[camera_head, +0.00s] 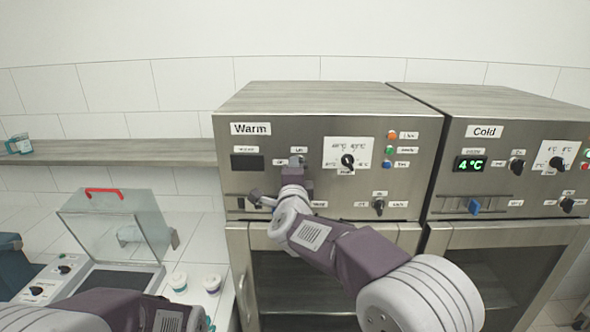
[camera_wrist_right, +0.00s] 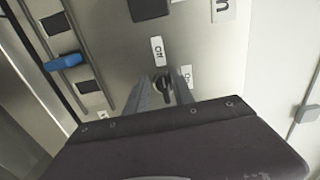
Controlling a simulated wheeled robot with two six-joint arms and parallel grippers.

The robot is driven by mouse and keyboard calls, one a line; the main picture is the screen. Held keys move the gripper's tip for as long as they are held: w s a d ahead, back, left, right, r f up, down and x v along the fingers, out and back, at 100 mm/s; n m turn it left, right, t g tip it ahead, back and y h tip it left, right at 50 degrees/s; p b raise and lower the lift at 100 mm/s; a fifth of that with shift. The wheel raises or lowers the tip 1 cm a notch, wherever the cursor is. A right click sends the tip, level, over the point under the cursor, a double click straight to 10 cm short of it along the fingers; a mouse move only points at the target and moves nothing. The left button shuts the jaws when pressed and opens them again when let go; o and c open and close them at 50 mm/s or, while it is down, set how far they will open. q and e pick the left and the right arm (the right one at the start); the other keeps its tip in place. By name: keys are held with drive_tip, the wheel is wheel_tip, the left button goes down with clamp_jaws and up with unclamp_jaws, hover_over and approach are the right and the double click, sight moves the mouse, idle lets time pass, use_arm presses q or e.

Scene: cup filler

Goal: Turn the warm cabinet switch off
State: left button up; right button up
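The warm cabinet (camera_head: 285,128) stands in the middle of the head view, its small display (camera_head: 247,162) dark. Its switch, a small dark knob (camera_wrist_right: 163,84), shows in the right wrist view between an "Off" label (camera_wrist_right: 158,51) and an "On" label (camera_wrist_right: 187,76). My right gripper (camera_head: 297,162) is at the front panel and hides most of the switch in the head view. Its fingers (camera_wrist_right: 167,92) are apart, one on each side of the knob; I cannot tell whether they touch it.
The cold cabinet (camera_head: 485,131) stands at the right, its display reading 4 °C. A dial (camera_head: 348,160) and coloured lights (camera_head: 391,149) are right of my gripper. A blue slider (camera_wrist_right: 63,62) is nearby. A clear-lidded machine (camera_head: 115,225) and two cups (camera_head: 178,282) stand at the left.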

drive_tip(key=shift+s+r, duration=0.1)
drive_tip(key=shift+r, duration=0.1)
drive_tip(key=s+b, duration=0.4)
drive_tip(key=s, duration=0.5)
